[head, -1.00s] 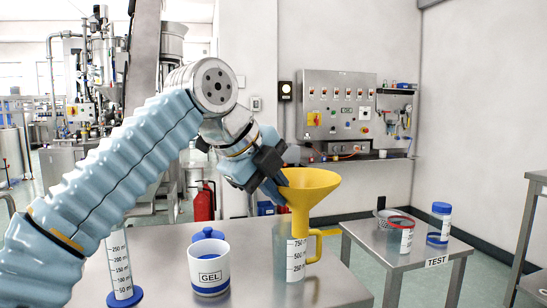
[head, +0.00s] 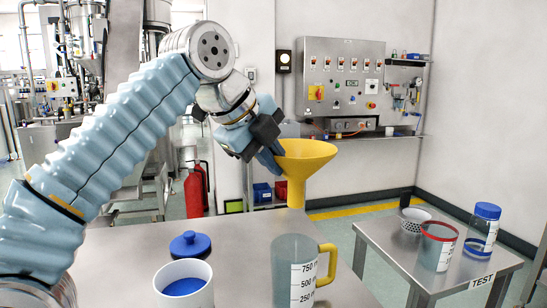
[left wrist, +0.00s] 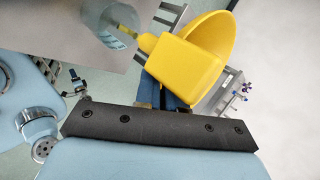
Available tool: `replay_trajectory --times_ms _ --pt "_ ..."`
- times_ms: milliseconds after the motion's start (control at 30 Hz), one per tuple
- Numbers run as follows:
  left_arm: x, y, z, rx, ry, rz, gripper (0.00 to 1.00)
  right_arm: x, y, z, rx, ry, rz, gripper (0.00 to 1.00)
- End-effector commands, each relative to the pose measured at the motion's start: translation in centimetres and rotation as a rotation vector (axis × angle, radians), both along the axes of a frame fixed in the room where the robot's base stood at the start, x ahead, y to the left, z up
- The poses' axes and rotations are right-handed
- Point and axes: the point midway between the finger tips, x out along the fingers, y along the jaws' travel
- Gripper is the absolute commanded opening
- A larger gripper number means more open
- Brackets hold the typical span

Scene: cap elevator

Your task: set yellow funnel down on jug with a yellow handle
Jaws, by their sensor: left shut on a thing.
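The yellow funnel (head: 305,165) is upright, with its wide cone up and its spout down. My left gripper (head: 274,158) is shut on the funnel's side and holds it in the air. In the head view the spout tip shows above the rim of the clear jug (head: 292,275), with a visible gap between them. The jug stands on the steel table and has a yellow handle (head: 328,262) on its right.
A white container with blue contents (head: 184,285) stands left of the jug, with a blue lid (head: 190,244) behind it. A side table (head: 392,240) marked TEST holds a red-rimmed beaker (head: 437,247), a blue-capped jar (head: 484,225) and a perforated cup (head: 413,220).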

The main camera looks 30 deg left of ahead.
Motion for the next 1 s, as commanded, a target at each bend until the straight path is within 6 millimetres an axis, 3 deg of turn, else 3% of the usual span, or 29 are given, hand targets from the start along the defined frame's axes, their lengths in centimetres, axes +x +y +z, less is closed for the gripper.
replay_trajectory --times_ms 267,800,1000 --pt "-0.1 0.0 -1.0 -0.005 0.0 -0.004 0.0 0.0 0.0 -1.0 0.0 -0.001 0.0 0.43" --pt "-0.1 0.0 -6.4 -0.006 -0.001 -0.003 0.0 0.1 -0.4 -5.4 -0.008 -0.003 -0.011 0.43" --pt "-0.1 0.0 -6.7 -0.006 -0.001 -0.003 0.0 0.2 -0.5 -5.6 -0.01 -0.004 -0.013 0.43"
